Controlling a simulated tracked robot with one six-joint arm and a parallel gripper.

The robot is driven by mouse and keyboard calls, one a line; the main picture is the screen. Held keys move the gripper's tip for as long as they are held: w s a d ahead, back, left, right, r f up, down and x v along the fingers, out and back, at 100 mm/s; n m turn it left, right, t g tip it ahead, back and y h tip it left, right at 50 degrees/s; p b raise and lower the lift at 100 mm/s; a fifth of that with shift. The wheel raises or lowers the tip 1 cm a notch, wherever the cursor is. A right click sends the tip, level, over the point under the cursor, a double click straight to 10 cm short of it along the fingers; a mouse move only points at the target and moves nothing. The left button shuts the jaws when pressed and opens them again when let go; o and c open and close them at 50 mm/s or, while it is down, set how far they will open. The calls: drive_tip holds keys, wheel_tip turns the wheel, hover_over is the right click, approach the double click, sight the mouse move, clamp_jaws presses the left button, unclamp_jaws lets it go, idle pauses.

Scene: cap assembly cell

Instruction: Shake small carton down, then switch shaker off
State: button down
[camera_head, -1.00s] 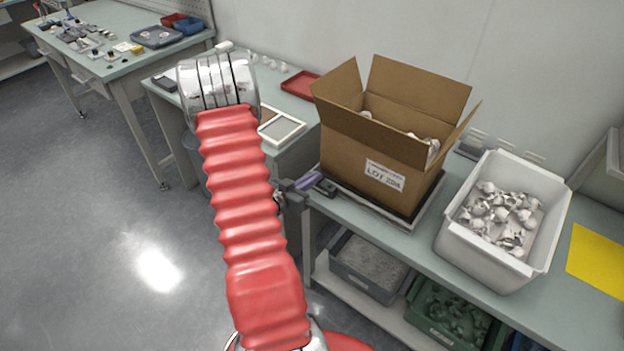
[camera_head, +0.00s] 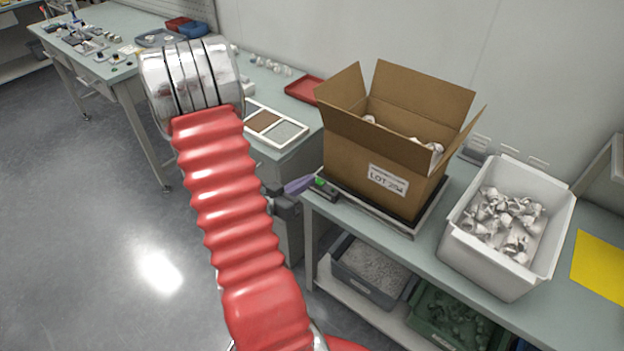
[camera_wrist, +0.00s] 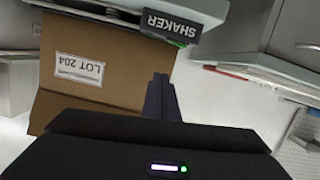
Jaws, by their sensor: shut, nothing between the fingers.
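The small carton (camera_head: 375,165), brown with open flaps and a LOT 204 label, stands upright on the shaker plate (camera_head: 408,226). Pale parts (camera_head: 436,147) show inside it; most of the contents are hidden by its walls. The shaker's dark control box (camera_head: 322,192) sits at the plate's front left corner, with a green light showing. My gripper (camera_head: 299,185) is shut and empty, its tip just left of the control box. In the wrist view, the shut fingers (camera_wrist: 162,97) point toward the SHAKER-marked box (camera_wrist: 165,24), with the carton (camera_wrist: 108,93) beside them. Contact cannot be told.
A white bin (camera_head: 497,267) of pale parts stands right of the carton. A yellow sheet (camera_head: 600,264) lies farther right. A divided tray (camera_head: 270,125) and a red tray (camera_head: 304,88) lie on the left bench. Grey (camera_head: 365,286) and green bins (camera_head: 440,330) sit below.

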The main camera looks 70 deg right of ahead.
drive_tip(key=shift+v, duration=2.1)
